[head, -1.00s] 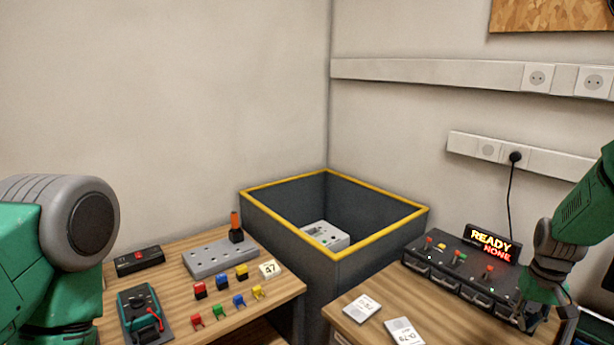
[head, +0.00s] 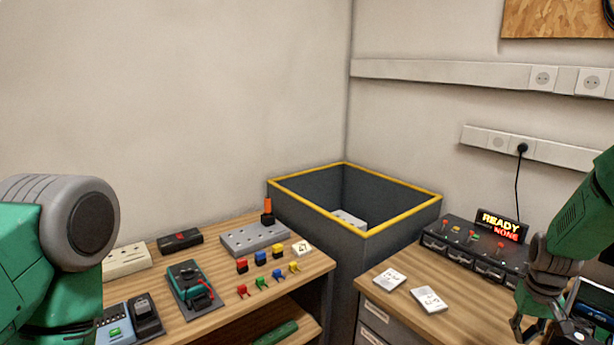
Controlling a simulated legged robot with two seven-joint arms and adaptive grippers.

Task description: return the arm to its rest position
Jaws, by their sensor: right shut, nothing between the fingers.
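My right arm comes in from the right edge, and its gripper (head: 522,335) hangs pointing down at the lower right. It is shut and empty, over the right-hand desk in front of the black device. My left arm shows at the left edge as a green link with a grey round joint. Its gripper is out of the picture. The black device (head: 470,249) with several coloured switches stands on the right desk (head: 385,311). Its lit display (head: 501,226) reads READY and NONE.
A dark bin (head: 320,235) with a yellow rim stands between the desks, a pale object (head: 349,217) inside. The left desk (head: 225,303) holds a grey block (head: 254,238), a teal meter (head: 190,285) and several coloured plugs. Two white cards (head: 429,299) lie on the right desk.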

